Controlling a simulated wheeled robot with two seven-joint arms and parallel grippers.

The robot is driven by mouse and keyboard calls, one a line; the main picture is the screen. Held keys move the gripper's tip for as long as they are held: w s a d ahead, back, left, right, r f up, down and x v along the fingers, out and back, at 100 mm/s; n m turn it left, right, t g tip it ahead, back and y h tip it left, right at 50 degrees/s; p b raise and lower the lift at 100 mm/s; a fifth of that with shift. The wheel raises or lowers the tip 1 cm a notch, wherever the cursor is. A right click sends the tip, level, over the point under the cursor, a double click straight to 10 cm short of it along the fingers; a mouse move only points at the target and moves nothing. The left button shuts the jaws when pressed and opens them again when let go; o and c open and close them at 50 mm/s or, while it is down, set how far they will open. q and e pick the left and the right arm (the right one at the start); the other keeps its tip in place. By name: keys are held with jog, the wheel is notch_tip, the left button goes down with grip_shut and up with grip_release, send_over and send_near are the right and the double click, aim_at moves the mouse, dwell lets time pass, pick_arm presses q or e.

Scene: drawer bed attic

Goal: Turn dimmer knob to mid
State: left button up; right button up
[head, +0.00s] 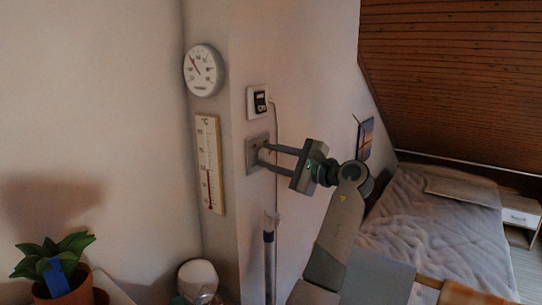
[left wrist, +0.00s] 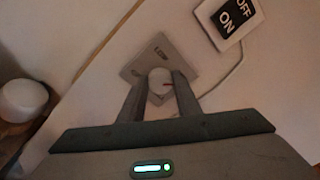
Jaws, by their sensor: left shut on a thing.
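The dimmer knob (left wrist: 158,84) is a round pale knob with a small red mark, on a grey square wall plate (left wrist: 157,53). The mark points to the right in the left wrist view. In the head view the plate (head: 251,158) is on the white wall, and the fingers mostly hide the knob. My left gripper (head: 263,152) reaches the plate from the right. In the left wrist view its two fingers (left wrist: 161,80) are on either side of the knob, shut on it. My right gripper is not in view.
An ON/OFF switch (head: 257,103) with a cable is just above the plate. A dial (head: 203,70) and a thermometer (head: 209,165) hang to the left. A potted plant (head: 55,262) stands lower left, and a bed (head: 430,225) is at the right.

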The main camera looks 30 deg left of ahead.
pick_arm(q)
jog(key=o, duration=1.1)
jog(key=shift+c, duration=0.2)
jog(key=shift+d, duration=0.2)
jog(key=shift+s+d+f+b, duration=0.1)
jog(key=shift+d+f+b, duration=0.05)
jog(key=shift+d+b, duration=0.4)
jog(key=b+v, duration=0.5)
jog(key=v, duration=1.1)
